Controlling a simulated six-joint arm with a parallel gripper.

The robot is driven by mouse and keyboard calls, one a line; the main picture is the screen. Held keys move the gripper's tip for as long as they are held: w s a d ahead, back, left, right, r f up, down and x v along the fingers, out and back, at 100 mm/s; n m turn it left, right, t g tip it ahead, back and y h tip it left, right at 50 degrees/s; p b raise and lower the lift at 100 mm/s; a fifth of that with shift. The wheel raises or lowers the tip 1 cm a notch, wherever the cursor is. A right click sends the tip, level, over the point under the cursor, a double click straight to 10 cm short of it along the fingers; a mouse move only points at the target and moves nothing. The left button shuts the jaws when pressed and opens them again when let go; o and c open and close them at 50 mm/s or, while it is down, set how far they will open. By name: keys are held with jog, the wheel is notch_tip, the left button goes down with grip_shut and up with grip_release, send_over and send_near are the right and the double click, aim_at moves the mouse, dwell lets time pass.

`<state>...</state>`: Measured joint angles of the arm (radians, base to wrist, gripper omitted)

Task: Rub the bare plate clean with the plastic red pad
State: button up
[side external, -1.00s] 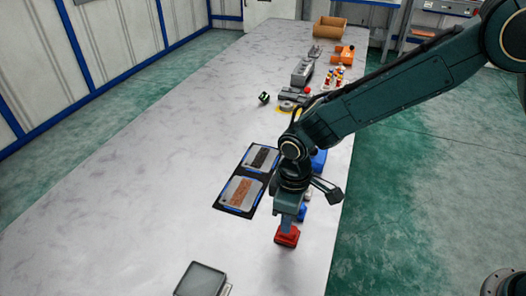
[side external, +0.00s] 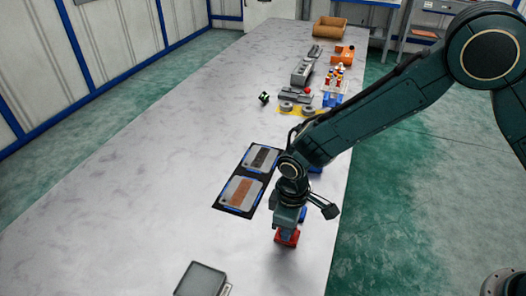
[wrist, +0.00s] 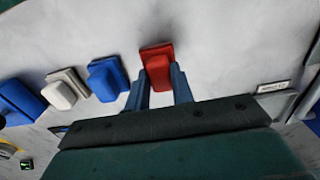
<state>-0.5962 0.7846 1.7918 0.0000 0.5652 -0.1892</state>
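The red pad (side external: 287,238) lies on the table near its right edge. It also shows in the wrist view (wrist: 157,66), with a raised block on a flat base. My gripper (wrist: 161,70) is low over it, with its two fingers apart on either side of the block. I cannot tell whether they touch it. Two grey plates lie on a black mat (side external: 219,206) left of my gripper. The nearer plate (side external: 229,190) has a reddish-brown patch (side external: 241,193). The farther plate (side external: 262,159) has a dark patch and is partly near my arm.
In the wrist view a blue pad (wrist: 106,76), a white pad (wrist: 62,92) and another blue pad (wrist: 18,101) stand in a row left of the red one. A grey box (side external: 201,280) stands at the front. Several parts stand farther back. The table's left side is clear.

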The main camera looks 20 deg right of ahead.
jog(key=c, duration=0.3)
jog(key=shift+r, duration=0.1)
jog(key=shift+r, duration=2.4)
jog(key=shift+w+a+r+m, duration=0.1)
jog(key=shift+w+a+m, duration=0.2)
jog(key=shift+w+a, duration=0.3)
jog(key=shift+w+a+r+m, duration=0.6)
jog(key=shift+w+a+m, duration=0.8)
jog(key=shift+w, duration=0.55)
jog(key=shift+w+a+r+m, duration=0.65)
jog(key=shift+w+a+m, duration=0.7)
jog(key=shift+w, duration=0.55)
jog(key=shift+w+a+r+m, duration=0.6)
jog(key=shift+w+a+m, duration=0.8)
jog(key=shift+w, duration=0.55)
jog(key=shift+d, duration=0.1)
